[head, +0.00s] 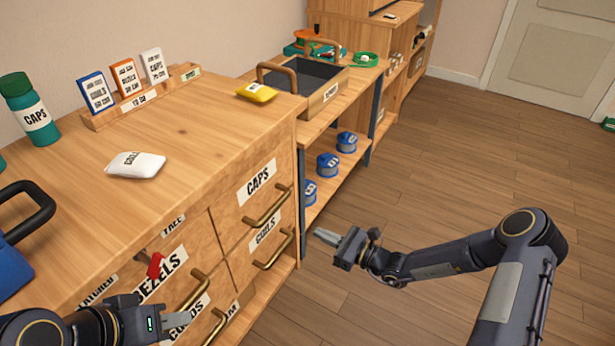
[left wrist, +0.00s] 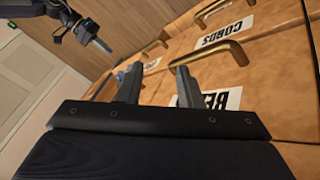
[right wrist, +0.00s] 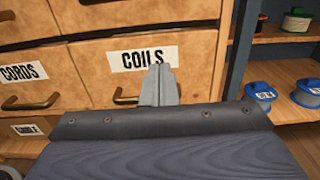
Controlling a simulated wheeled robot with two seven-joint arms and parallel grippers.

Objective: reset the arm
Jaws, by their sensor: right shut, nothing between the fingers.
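My left gripper (head: 185,322) is at the lower left of the head view, in front of the drawers. In the left wrist view (left wrist: 159,75) its two fingers stand apart with nothing between them. My right gripper (head: 328,238) is held out over the floor to the right of the drawer unit, with its arm reaching in from the right. In the right wrist view (right wrist: 160,78) its fingers are together and empty. They overlap the view of the drawer labelled COILS (right wrist: 190,57), and I cannot tell any contact.
The wooden drawer unit (head: 215,110) has brass handles jutting out close to my left gripper. A white packet (head: 135,165) and yellow packet (head: 256,92) lie on top. Shelves hold blue spools (head: 327,165). The floor (head: 450,160) is open.

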